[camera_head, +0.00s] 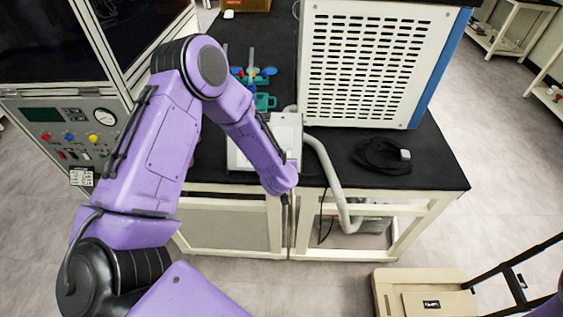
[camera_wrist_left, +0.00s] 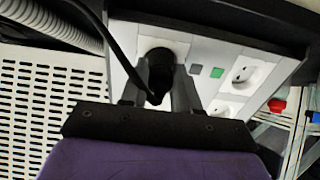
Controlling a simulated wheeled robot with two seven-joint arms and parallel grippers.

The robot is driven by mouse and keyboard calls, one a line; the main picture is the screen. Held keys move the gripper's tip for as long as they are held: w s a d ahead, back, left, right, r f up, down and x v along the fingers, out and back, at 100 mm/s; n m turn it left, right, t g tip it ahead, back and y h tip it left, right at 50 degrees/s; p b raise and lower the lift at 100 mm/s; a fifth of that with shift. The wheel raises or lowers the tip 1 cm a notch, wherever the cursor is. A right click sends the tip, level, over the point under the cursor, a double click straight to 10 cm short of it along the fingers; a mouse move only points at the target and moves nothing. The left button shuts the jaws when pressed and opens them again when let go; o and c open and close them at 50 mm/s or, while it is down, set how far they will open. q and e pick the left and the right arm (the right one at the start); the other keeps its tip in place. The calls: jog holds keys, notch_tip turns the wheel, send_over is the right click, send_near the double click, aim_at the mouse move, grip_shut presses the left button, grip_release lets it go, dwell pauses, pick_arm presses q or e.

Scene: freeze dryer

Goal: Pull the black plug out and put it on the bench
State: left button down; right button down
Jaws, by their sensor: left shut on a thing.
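In the left wrist view the black plug (camera_wrist_left: 160,72) is at a round socket of a white outlet panel (camera_wrist_left: 204,52), with its black cable running up to the left. My left gripper (camera_wrist_left: 160,88) has one grey finger on each side of the plug and is shut on it. I cannot tell how deep the plug sits in the socket. In the head view my left arm reaches over the front of the black bench (camera_head: 438,158); its fingers, the plug and the panel are hidden there. My right gripper is out of view.
A white vented cabinet (camera_head: 375,65) stands on the bench. A grey hose (camera_head: 333,180) hangs over the front edge. A black coiled cable (camera_head: 380,155) lies on the bench's right part, with bare surface around it. A beige cart (camera_head: 410,285) stands at the lower right.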

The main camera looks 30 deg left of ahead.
pick_arm(q)
jog(key=shift+s+d+r+p, duration=0.25)
jog(key=shift+s+r+p, duration=0.15)
jog(key=shift+p, duration=0.2)
jog(key=p+v, duration=0.2)
jog(key=v, duration=0.1)
jog(key=shift+s+d+r, duration=0.15)
jog(key=shift+s+r, duration=0.05)
jog(key=shift+s, duration=0.05)
